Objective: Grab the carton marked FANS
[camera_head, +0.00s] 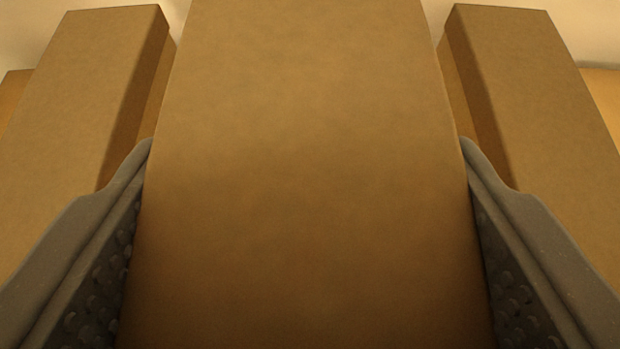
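A plain brown carton (310,180) fills the middle of the view. No marking shows on the face I see, so I cannot read whether it says FANS. My gripper (308,145) has one grey finger on each side of this carton. The fingertips lie right along its left and right edges, with almost no gap showing. Whether the pads press on the sides is hidden, so I cannot tell if the gripper is shut on it or only around it.
Similar brown cartons stand close on the left (95,75) and on the right (535,80). Narrow gaps separate them from the middle carton. A pale surface shows behind them at the top.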

